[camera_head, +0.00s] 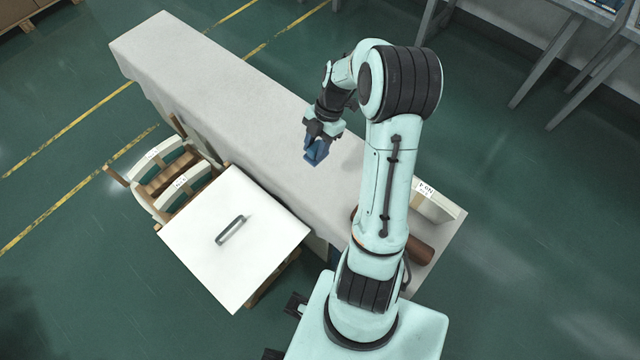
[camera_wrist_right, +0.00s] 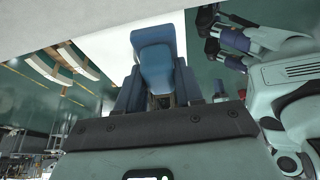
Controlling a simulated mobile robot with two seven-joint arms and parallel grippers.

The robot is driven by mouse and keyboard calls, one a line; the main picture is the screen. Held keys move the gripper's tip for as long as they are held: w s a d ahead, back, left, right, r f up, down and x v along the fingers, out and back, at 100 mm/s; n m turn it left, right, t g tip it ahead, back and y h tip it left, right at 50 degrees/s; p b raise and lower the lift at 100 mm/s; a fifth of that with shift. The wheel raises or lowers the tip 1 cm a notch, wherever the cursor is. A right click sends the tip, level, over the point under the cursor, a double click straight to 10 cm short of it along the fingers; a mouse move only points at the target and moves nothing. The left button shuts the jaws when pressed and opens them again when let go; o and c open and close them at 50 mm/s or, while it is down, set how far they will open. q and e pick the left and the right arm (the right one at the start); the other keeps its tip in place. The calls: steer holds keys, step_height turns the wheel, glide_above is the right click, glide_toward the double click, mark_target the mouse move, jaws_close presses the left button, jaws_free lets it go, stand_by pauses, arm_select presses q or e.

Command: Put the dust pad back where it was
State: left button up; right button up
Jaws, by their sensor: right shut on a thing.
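My right gripper (camera_head: 318,146) hangs over the long grey-white table (camera_head: 200,75), near its middle. It is shut on a blue piece that I take for the dust pad (camera_head: 314,156). In the right wrist view the blue pad (camera_wrist_right: 154,58) sits between the two blue-grey fingers, with a rounded, lighter part facing the camera. The pad looks clear of the table top, though the exact gap cannot be told. Dark jaw-like parts of mine (camera_wrist_right: 215,30) show at the upper right of the wrist view. They may be my left gripper, but their opening is unclear.
A labelled cream block (camera_head: 433,205) and a brown roll (camera_head: 420,249) are at the table's near right end. The far table top is bare.

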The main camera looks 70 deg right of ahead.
steer(key=shift+s+a+r, duration=0.1)
steer(key=shift+s+r, duration=0.15)
steer(key=shift+s, duration=0.2)
steer(key=shift+s+f, duration=0.15)
steer(key=shift+f, duration=0.05)
step_height(320, 180, down, 15)
steer(key=b, duration=0.2)
steer(key=shift+r+b, duration=0.1)
steer(key=shift+b, duration=0.25)
arm_select(q)
steer(key=shift+s+f+b, duration=0.15)
steer(key=shift+s+f, duration=0.25)
steer(key=shift+f, duration=0.5)
steer(key=shift+s+f+b, duration=0.15)
steer(key=shift+s+f, duration=0.25)
steer(key=shift+f, duration=0.45)
arm_select(e)
steer(key=shift+f, duration=2.35)
steer(key=o, duration=1)
steer(key=shift+f, duration=0.1)
arm_select(q)
steer(key=shift+f, duration=0.1)
steer(key=shift+w+r+p, duration=0.2)
steer(key=shift+r+p, duration=0.2)
steer(key=shift+r, duration=0.1)
steer(key=shift+w+r+p, duration=0.15)
steer(key=shift+r+p, duration=0.25)
steer(key=shift+r, duration=0.05)
arm_select(e)
steer(key=v, duration=1.2)
